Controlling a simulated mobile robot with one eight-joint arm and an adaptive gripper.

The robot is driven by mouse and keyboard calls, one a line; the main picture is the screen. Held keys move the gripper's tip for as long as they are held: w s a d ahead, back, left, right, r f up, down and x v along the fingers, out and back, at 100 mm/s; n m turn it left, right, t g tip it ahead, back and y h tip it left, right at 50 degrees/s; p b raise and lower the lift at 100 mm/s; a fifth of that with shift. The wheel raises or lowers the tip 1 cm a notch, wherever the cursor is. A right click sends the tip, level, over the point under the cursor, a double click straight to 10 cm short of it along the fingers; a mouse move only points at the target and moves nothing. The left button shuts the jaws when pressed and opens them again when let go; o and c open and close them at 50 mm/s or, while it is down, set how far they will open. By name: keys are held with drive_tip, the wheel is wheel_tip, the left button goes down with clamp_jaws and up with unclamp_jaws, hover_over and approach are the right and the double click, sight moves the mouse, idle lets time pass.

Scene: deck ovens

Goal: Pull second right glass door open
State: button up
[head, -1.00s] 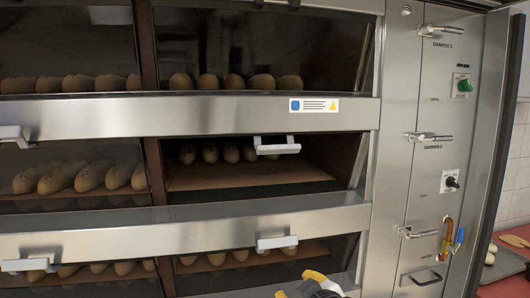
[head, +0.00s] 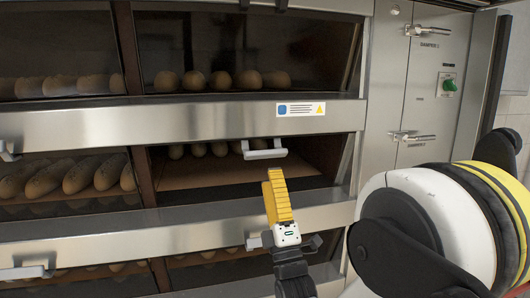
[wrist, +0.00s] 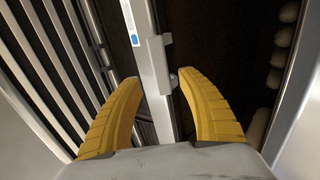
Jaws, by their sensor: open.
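The second right glass door (head: 200,180) is in the middle row of the oven's right column in the head view, and looks shut. Its light grey bar handle (head: 264,149) is at the door's top edge, below the labelled steel band. My gripper (head: 276,178) is in front of this door, just below the handle in the picture, with a yellow finger pointing up. In the wrist view my gripper (wrist: 160,77) is open, with both yellow fingers apart and nothing held. The handle (wrist: 171,60) appears ahead of and between the fingertips; I see no contact.
Loaves lie behind the glass on several decks. A sticker (head: 301,109) is on the steel band (head: 200,118) above the door. The lower right handle (head: 262,240) is partly behind my gripper. The control panel (head: 425,75) is at the right, partly hidden by my arm.

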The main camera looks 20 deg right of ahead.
sight(267, 157)
drive_tip(key=x, duration=0.7)
drive_tip(key=shift+w+r, duration=0.1)
clamp_jaws()
drive_tip(key=shift+p, duration=0.3)
